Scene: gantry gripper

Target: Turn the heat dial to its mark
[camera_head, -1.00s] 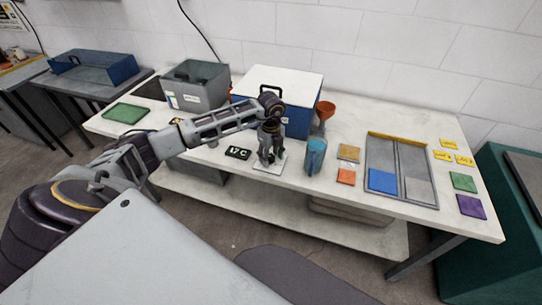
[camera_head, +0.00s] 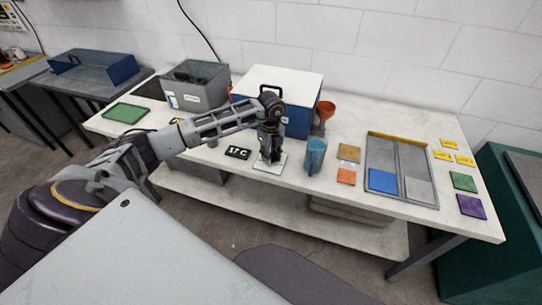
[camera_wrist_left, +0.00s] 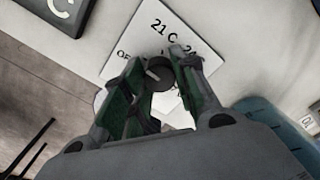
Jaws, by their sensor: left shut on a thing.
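The heat dial (camera_wrist_left: 160,74) is a dark round knob with a pale pointer line. It sits on a white plate (camera_wrist_left: 140,42) with printed labels, among them "21 C"; other labels are partly covered. In the head view the plate (camera_head: 265,167) lies near the table's front edge, and the dial is hidden by my gripper. My left gripper (camera_head: 271,158) points down over the plate. In the left wrist view its green-lined fingers (camera_wrist_left: 155,66) are closed around the dial. A black display (camera_head: 238,153) left of the plate seems to read "17 C". My right gripper is not in view.
A blue cup (camera_head: 316,157) stands close to the right of the plate. A divided tray (camera_head: 396,140) and coloured squares lie further right.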

